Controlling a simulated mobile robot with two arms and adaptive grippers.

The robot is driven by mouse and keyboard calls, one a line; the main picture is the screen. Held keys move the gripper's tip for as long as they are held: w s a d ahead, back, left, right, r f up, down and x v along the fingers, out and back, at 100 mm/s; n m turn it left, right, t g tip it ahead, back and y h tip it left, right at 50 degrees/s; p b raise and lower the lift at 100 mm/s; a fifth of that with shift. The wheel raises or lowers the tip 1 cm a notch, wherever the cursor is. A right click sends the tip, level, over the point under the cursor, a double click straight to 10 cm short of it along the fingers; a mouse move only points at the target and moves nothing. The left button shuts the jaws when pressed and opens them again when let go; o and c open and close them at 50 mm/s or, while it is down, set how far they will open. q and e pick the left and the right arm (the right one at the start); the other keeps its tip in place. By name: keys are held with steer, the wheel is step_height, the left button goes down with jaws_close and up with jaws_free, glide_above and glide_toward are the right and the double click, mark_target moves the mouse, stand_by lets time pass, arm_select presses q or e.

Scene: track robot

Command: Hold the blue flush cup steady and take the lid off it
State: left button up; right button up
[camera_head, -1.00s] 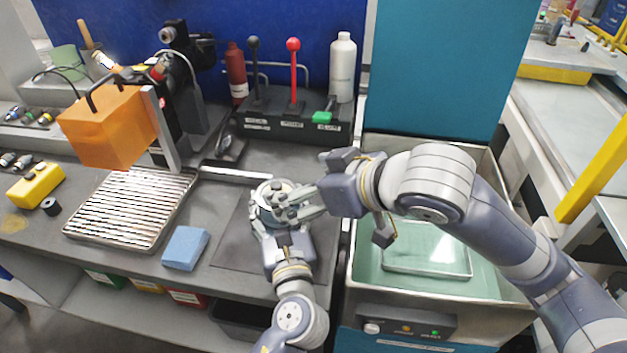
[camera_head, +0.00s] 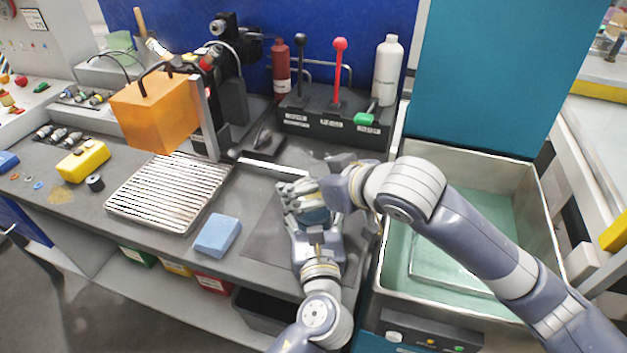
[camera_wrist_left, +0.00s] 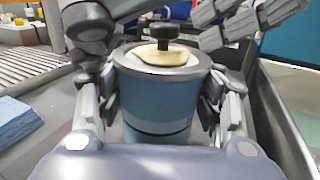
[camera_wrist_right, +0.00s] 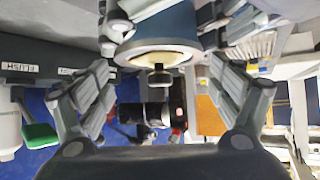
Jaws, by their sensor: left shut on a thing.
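The blue flush cup (camera_wrist_left: 158,112) stands upright in the left wrist view, with its lid (camera_wrist_left: 160,72) on top. The lid has a pale rim, a beige middle and a black knob (camera_wrist_left: 166,32). My left gripper (camera_head: 312,207) is shut around the cup's sides, its fingers on both sides (camera_wrist_left: 160,110). My right gripper (camera_head: 318,190) is at the cup's top, partly hiding it in the head view. In the right wrist view its fingers (camera_wrist_right: 160,90) are spread wide, with the knob (camera_wrist_right: 159,76) between them and not touched.
A blue block (camera_head: 217,236) and a ribbed metal tray (camera_head: 165,200) lie left of the cup. Behind stands a lever box (camera_head: 330,125) with a white bottle (camera_head: 387,72) and a red bottle (camera_head: 281,70). A metal basin (camera_head: 545,200) with a greenish floor is at the right.

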steer(key=c, duration=0.7)
steer(key=shift+r, duration=0.15)
steer(key=shift+a+r, duration=0.1)
steer(key=shift+r, duration=1.05)
steer(key=shift+r, duration=0.1)
steer(key=shift+r, duration=1.9)
arm_select(q)
steer(key=o, duration=1.6)
